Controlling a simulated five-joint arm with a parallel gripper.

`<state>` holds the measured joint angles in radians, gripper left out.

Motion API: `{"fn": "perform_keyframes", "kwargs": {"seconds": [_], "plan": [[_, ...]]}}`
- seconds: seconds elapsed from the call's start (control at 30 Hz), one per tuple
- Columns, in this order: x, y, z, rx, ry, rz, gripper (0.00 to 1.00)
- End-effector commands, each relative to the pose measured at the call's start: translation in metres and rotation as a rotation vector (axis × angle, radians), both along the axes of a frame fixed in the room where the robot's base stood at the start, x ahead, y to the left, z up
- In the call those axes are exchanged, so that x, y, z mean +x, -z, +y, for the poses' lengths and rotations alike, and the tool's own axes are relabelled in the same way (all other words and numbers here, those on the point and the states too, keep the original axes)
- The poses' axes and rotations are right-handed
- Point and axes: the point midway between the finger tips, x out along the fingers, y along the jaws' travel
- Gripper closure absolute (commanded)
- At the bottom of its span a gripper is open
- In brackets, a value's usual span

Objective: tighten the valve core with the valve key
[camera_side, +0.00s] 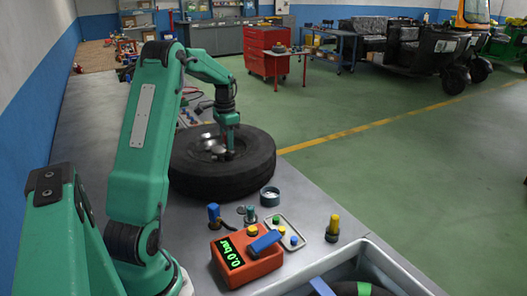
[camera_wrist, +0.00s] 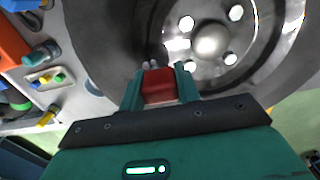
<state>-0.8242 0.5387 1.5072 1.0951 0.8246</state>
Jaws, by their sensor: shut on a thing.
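A black tyre (camera_side: 240,180) on a silver wheel lies flat on the bench. The wheel's hub (camera_wrist: 208,40) and bolt holes fill the upper right of the wrist view. My gripper (camera_wrist: 158,88) is shut on a red block-shaped handle, seemingly the valve key (camera_wrist: 157,86). In the side view my gripper (camera_side: 230,152) points down over the wheel, inside the tyre's ring. Small grey metal parts (camera_wrist: 153,63) show just beyond the red handle. I cannot tell whether they belong to the key or the valve, or whether the key is seated on the valve core.
An orange gauge box (camera_side: 247,258) reading 0.0 bar stands in front of the tyre. Nearby are a small tray (camera_side: 297,246) with coloured caps, a round tin (camera_side: 269,196), a blue-topped piece (camera_side: 213,213) and a yellow-topped piece (camera_side: 333,227). A grey bin (camera_side: 400,272) is at the front right.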

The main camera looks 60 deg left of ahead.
Motion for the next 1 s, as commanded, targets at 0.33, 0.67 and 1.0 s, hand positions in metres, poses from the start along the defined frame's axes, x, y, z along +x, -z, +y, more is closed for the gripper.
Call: {"fn": "perform_keyframes", "kwargs": {"seconds": [0.33, 0.67, 1.0], "plan": [[-0.0001, 0.0036, -0.0001, -0.001, 0.000, 0.000, 0.86], [-0.0001, 0.0068, -0.0002, -0.001, 0.000, 0.001, 0.86], [-0.0001, 0.0103, -0.0001, -0.001, 0.000, 0.001, 0.86]]}}
